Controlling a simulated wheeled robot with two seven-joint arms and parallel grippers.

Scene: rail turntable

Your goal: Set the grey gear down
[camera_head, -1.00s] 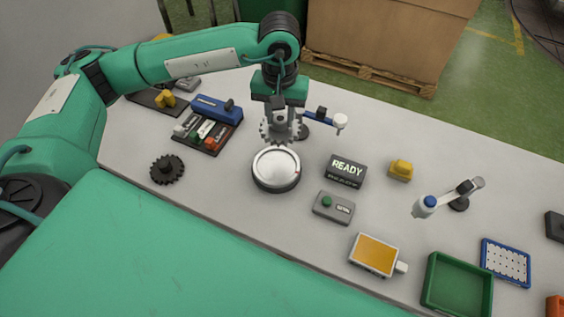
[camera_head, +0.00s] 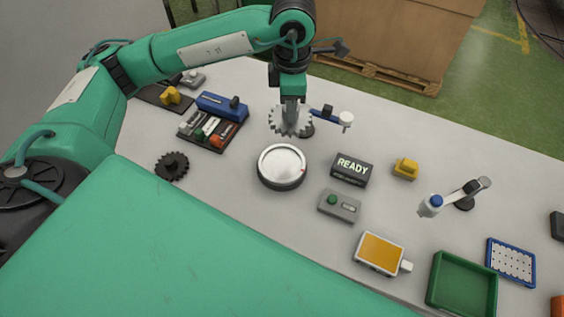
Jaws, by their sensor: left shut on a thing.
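My left gripper (camera_head: 291,106) points down and is shut on the grey gear (camera_head: 276,124). The gear is held upright on edge, its toothed face toward me, above and just behind the round turntable (camera_head: 282,162). The turntable has a bare silver top with a small red mark near its right rim. I cannot tell how high the gear is above the table. A dark gear (camera_head: 172,166) lies on the table to the left. My right gripper is not in view.
A tool tray (camera_head: 209,131) and blue box (camera_head: 222,105) stand left of the turntable. A READY display (camera_head: 352,169), button box (camera_head: 340,206), yellow block (camera_head: 406,169) and orange-topped device (camera_head: 381,253) stand to its right. A green tray (camera_head: 462,284) is at lower right.

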